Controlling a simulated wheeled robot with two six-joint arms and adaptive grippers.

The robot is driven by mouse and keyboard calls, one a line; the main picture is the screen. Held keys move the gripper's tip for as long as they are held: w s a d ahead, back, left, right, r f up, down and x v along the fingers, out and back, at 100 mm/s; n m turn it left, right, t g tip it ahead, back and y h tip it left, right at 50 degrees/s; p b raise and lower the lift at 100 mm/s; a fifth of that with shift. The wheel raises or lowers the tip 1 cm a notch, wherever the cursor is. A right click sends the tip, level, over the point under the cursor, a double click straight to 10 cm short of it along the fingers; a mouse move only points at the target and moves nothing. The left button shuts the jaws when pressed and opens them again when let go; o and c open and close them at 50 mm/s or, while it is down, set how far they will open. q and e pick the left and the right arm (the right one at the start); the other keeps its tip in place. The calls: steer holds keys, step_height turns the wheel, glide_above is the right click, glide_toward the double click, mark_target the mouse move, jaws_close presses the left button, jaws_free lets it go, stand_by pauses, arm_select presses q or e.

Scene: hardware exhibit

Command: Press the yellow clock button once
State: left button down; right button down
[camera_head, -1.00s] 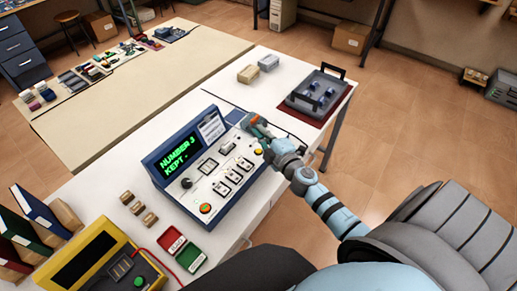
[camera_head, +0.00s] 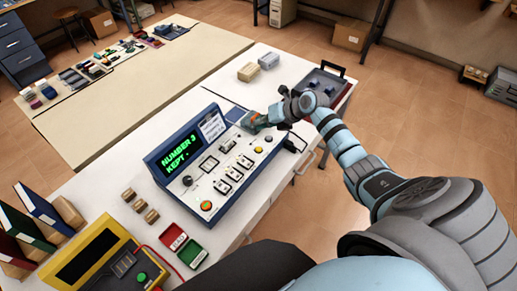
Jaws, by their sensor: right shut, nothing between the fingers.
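The blue console (camera_head: 165,152) stands on the white table, its screen (camera_head: 181,153) showing "NUMBER 3 KEPT" in green. On its sloped panel, a round yellow button (camera_head: 258,149) sits near the right end and is uncovered. My right gripper (camera_head: 247,122) is shut and empty at the console's far right end. It is beyond the yellow button and apart from it in the picture; its exact height over the panel is hard to tell. My left gripper is not in view.
The panel also has several switches (camera_head: 235,174), a black knob (camera_head: 187,180) and a red-orange button (camera_head: 206,205). A grey tray (camera_head: 338,83) is partly behind my arm.

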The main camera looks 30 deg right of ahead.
steer(key=b, duration=0.7)
glide_above(260, 147)
step_height(260, 147, down, 7)
steer(key=shift+f, duration=0.8)
steer(key=shift+f+b, duration=0.4)
steer(key=shift+b, duration=0.1)
steer(key=shift+f+b, duration=0.35)
steer(key=shift+f, duration=0.15)
stand_by(0.6)
steer(key=shift+r, duration=0.15)
steer(key=shift+r+p, duration=0.8)
steer(key=shift+p, duration=0.15)
steer(key=shift+r, duration=0.1)
